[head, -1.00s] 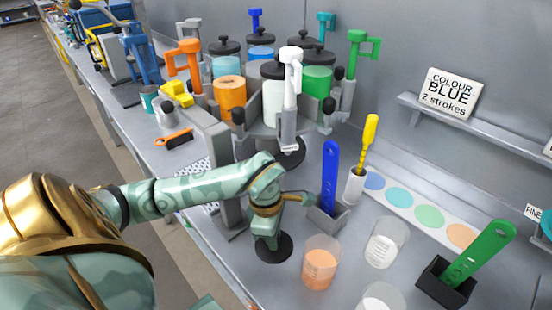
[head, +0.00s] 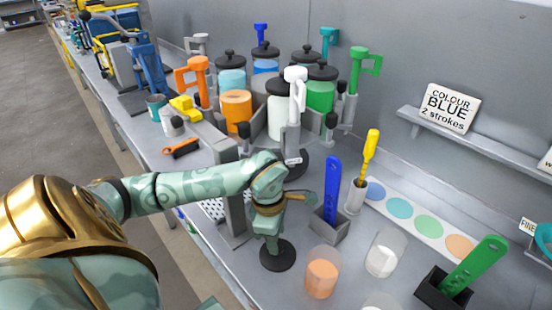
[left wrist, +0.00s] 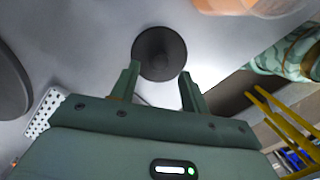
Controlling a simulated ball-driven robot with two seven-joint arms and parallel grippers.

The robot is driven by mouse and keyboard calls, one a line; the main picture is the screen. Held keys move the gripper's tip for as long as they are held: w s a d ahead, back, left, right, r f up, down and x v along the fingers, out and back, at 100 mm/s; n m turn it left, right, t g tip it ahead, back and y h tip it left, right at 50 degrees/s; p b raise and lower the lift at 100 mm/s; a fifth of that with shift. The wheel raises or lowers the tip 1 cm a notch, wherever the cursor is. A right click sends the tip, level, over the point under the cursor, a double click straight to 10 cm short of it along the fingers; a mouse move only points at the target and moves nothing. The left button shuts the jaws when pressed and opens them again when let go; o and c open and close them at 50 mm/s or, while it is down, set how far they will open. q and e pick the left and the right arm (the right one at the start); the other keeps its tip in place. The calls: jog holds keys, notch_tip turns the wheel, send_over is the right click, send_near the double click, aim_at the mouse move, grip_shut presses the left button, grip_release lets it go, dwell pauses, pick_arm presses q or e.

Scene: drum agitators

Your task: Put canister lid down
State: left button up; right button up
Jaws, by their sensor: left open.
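The black canister lid (head: 277,256) lies flat on the bench top, below my left gripper. In the left wrist view the round lid (left wrist: 158,52) sits just beyond and between the fingertips, its knob towards me. My left gripper (head: 271,241) points down over the lid, and its two fingers (left wrist: 159,78) are open and apart. In the head view the gripper hides the lid's knob. An orange canister (head: 236,112) stands without a lid in the rack, among canisters with black lids. My right gripper is not in view.
A blue scoop in a grey holder (head: 329,226) stands close right of the gripper. Beakers with orange (head: 321,279) and white contents (head: 383,258) stand to the right. The grey canister rack (head: 258,124) is behind. A green scoop stands in a black holder (head: 436,290).

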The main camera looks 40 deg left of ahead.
pick_arm(q)
notch_tip(320, 180, up, 8)
jog(key=p, duration=0.5)
jog(key=shift+s+a, duration=0.3)
jog(key=shift+a, duration=0.1)
